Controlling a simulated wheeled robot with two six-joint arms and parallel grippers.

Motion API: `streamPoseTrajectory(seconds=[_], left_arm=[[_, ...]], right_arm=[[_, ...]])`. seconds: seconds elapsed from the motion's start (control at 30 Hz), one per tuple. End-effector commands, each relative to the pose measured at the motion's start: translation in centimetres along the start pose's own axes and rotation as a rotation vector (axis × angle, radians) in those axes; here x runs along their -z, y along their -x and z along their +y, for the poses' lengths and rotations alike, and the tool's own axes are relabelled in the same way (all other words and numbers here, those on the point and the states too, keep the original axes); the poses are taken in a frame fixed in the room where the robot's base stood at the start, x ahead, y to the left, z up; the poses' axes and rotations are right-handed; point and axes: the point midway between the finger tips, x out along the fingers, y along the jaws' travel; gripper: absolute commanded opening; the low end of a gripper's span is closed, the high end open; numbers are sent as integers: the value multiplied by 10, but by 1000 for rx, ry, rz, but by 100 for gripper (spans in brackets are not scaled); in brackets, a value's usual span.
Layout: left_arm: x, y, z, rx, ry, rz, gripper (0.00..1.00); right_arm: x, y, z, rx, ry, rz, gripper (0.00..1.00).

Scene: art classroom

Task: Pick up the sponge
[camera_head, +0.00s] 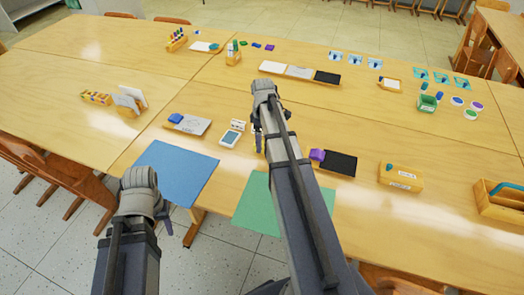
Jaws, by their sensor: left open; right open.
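I cannot tell for sure which block is the sponge. My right gripper (258,142) points down over the middle of the table, left of the purple block and apart from it; it is open and empty. My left gripper (166,224) is open and empty at the table's front edge, by the blue sheet (178,172), far from both blocks.
A green sheet (262,205) lies partly under my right arm. A blue-faced device (230,138) is left of my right gripper. A yellow box (401,177), green container (428,102) and orange holder (505,200) stand right. A long tray (299,72) lies behind. Bare table (70,75) is far left.

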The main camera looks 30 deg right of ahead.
Motion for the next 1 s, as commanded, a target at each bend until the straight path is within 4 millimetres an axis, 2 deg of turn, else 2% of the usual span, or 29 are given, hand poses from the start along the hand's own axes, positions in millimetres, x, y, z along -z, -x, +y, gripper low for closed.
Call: streamPoseTrajectory(seconds=[0.03,0.17,0.47,1.0], left_arm=[[1,-14,1,0,0,0,50],[2,-27,3,0,0,0,50],[2,-28,3,0,-1,0,50],[2,-28,3,0,0,0,50]], right_arm=[[-2,-14,1,0,-1,0,85],[-1,-27,1,0,0,0,85],[-1,-28,1,0,0,0,85],[-1,-28,1,0,1,0,25]])
